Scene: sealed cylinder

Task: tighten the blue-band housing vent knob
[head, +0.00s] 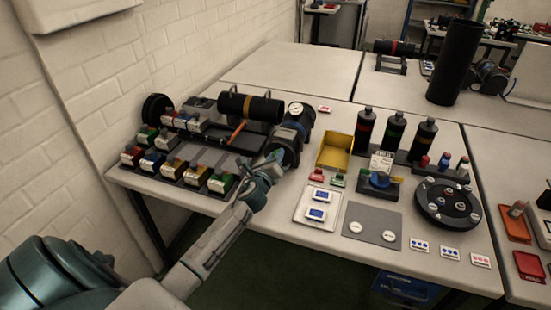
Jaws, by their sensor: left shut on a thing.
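The blue-band housing (291,133) is a dark cylinder lying on the table's left half, with a blue band around it and a white round gauge (296,108) on top. My left arm reaches in from the lower left. My left gripper (273,162) is at the housing's near end, shut on the vent knob there. The knob itself is mostly hidden by the fingers, so how far it is turned cannot be seen. My right gripper is out of view.
Coloured small blocks (171,168) stand in rows to the left. A black cylinder with an orange-handled tool (236,132) lies behind. A yellow bin (334,151), a white tray (301,214) and dark bottles (394,132) are to the right. A tall black cylinder (456,62) stands farther back.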

